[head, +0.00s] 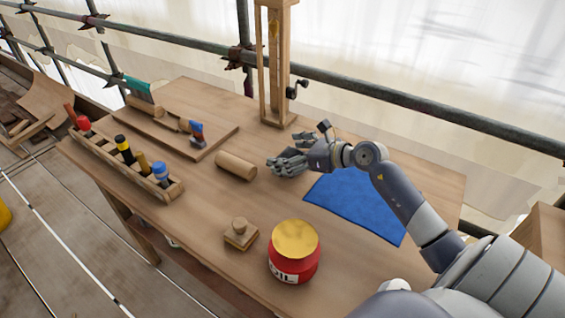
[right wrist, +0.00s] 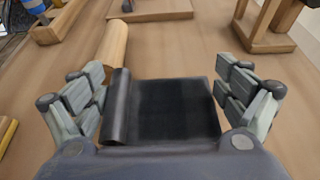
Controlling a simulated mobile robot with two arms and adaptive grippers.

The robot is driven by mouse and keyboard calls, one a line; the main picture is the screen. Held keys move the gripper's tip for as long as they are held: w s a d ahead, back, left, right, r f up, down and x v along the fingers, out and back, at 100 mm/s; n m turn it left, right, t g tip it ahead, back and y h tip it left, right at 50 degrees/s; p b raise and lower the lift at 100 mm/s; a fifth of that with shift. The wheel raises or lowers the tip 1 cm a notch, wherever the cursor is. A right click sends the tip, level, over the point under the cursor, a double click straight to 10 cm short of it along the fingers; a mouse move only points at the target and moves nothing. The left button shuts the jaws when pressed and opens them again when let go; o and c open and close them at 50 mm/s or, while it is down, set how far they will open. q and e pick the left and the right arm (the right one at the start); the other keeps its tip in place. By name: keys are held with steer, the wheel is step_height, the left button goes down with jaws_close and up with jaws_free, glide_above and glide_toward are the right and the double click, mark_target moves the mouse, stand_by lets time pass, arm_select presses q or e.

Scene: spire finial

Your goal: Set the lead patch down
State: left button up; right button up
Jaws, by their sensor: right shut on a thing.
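The lead patch (right wrist: 170,108) is a dark, nearly black sheet with a rolled left edge. In the right wrist view it lies between the fingers of my right gripper (right wrist: 164,92), which is shut on it. In the head view my right gripper (head: 288,164) is over the middle of the workbench (head: 190,225), between a wooden cylinder and a blue cloth. The patch cannot be made out there, hidden by the hand. Whether the patch touches the bench is unclear. My left gripper is not in view.
The wooden cylinder (head: 236,165) lies close left of the hand, the blue cloth (head: 350,207) to its right. A red tin (head: 293,262) and a knobbed wooden block (head: 240,234) stand nearer. A tool rack (head: 105,160), board (head: 215,138) and crank stand (head: 276,70) are around.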

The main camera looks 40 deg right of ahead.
step_height(320, 180, down, 4)
steer(key=shift+r, duration=0.25)
steer(key=shift+s+f, duration=0.1)
steer(key=o, duration=1.2)
steer(key=shift+f, duration=0.1)
steer(key=shift+o, duration=0.5)
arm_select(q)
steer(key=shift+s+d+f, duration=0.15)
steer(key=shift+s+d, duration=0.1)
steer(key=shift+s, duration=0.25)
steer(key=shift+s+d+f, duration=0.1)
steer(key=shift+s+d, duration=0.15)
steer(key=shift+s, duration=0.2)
